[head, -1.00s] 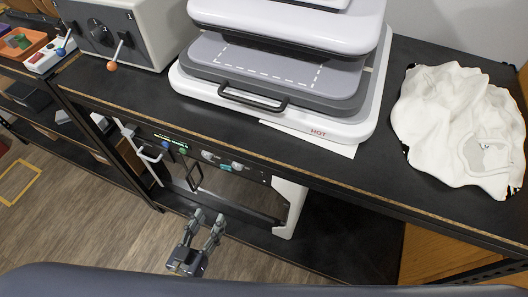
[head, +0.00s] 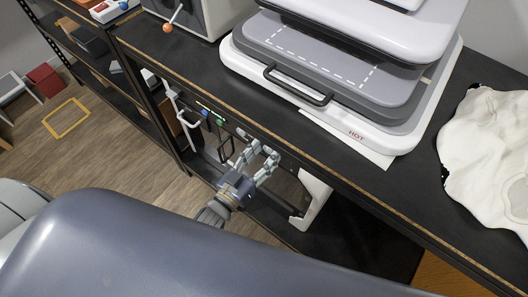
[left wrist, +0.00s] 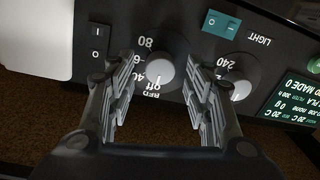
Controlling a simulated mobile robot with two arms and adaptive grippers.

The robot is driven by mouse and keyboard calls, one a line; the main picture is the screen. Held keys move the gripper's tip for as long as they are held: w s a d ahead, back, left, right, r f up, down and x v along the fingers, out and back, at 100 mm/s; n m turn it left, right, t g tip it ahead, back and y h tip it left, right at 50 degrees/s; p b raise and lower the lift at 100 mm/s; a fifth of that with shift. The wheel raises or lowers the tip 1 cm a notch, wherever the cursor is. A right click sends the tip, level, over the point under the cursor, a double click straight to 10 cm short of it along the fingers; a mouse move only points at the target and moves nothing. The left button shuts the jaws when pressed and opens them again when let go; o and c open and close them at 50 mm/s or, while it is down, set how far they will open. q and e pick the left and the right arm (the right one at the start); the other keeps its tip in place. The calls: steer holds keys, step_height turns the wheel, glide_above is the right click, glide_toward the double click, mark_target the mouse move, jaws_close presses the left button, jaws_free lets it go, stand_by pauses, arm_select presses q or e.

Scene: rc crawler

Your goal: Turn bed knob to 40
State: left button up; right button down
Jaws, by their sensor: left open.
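The bed knob (left wrist: 160,72) is a round light-grey knob on the dark front panel of the machine (head: 312,200), above the word BED. Marks for off, 40, 60 and 80 run along its left side; which mark it points to is hard to tell. My left gripper (left wrist: 160,66) is open, with one finger on each side of the knob and no clear contact. In the head view my left gripper (head: 259,156) reaches to the machine's front and hides the knob. My right gripper is not in view.
A second knob (left wrist: 237,75) marked 240 sits close right of the right finger. A teal LIGHT switch (left wrist: 221,24), a black rocker switch (left wrist: 97,42) and a lit display (left wrist: 296,100) are nearby. The shelf edge (head: 290,147) overhangs above, with a heat press (head: 335,75) on top.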

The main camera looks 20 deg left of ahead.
arm_select(q)
steer(key=shift+w+d, duration=0.1)
steer(key=shift+w, duration=0.1)
steer(key=c, duration=1)
steer(key=shift+c, duration=0.2)
